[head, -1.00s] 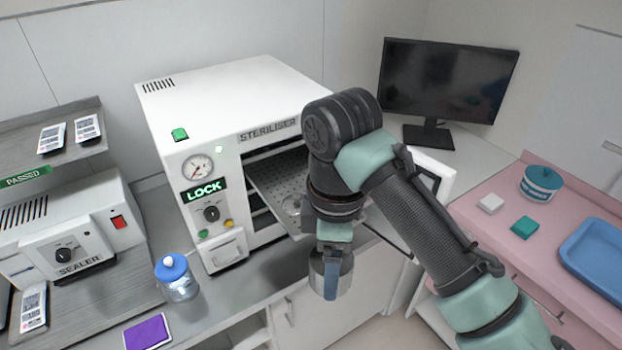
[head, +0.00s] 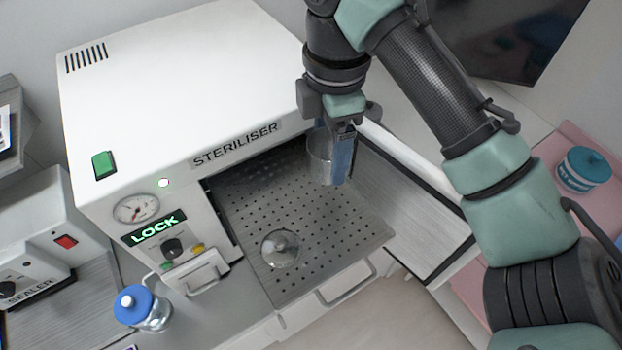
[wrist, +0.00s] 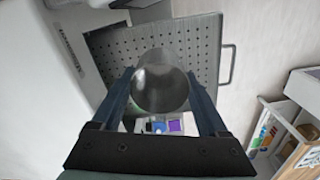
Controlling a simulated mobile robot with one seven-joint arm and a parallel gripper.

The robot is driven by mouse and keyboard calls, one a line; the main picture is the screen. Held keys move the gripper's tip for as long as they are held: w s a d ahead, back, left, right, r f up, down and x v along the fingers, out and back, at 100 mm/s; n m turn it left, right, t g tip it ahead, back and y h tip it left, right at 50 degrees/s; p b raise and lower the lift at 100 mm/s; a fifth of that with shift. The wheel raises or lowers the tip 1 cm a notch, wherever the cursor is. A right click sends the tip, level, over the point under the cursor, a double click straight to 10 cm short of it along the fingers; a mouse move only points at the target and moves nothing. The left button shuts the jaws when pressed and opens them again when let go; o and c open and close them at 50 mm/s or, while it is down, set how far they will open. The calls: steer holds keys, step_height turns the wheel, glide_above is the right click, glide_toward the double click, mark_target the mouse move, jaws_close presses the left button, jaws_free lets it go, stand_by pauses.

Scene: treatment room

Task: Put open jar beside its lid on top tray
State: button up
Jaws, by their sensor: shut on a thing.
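The clear lid (head: 280,248), with a knob, lies near the tray's front left, apart from the jar. The tray sticks out of the steriliser (head: 180,90).
The steriliser's open door (head: 415,215) lies to the right of the tray. A blue-capped jar (head: 143,308) stands on the counter at front left. A teal-lidded tub (head: 583,170) stands on the pink surface at right. Bare tray lies between jar and lid.

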mark_target(327, 176)
steer(key=f, duration=0.2)
steer(key=s+f, duration=0.1)
steer(key=f, duration=0.1)
steer(key=shift+a, duration=0.1)
steer(key=shift+w+f, duration=0.1)
steer(key=shift+f, duration=0.6)
steer(key=shift+f+p, duration=0.3)
steer(key=shift+f, duration=1.55)
steer(key=shift+f, duration=0.2)
steer(key=o, duration=1.4)
step_height(327, 176, up, 12)
steer(key=shift+r+b, duration=0.25)
steer(key=shift+b, duration=0.25)
